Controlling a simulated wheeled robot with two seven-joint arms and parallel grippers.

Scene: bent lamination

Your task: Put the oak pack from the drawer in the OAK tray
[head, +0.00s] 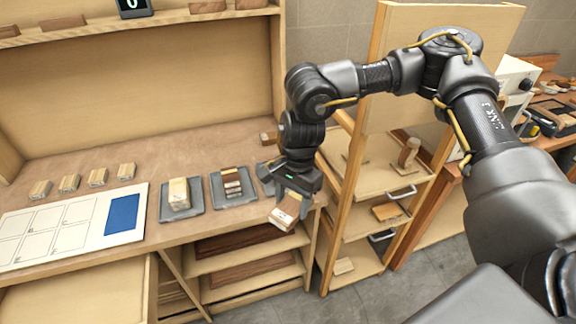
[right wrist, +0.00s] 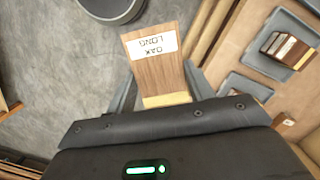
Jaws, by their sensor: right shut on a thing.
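My right gripper (head: 292,192) is shut on a brown wooden pack (head: 287,212), held in the air just off the bench's front right edge. In the right wrist view the pack (right wrist: 158,72) has a pale strip at its near end and a white label reading "OAK LONG". Grey trays stand on the bench left of the gripper: one (head: 165,212) bears a pale pack, the middle one (head: 216,190) several dark pieces. A third tray (head: 263,172) is partly hidden by my gripper. I cannot read any tray names. My left gripper is not in view.
A white sheet with a blue patch (head: 122,214) and several small wood blocks (head: 69,183) lie on the bench at left. A wooden rack (head: 345,190) with shelves and metal handles stands close to the right of my gripper. Shelves with dark boards (head: 245,268) are under the bench.

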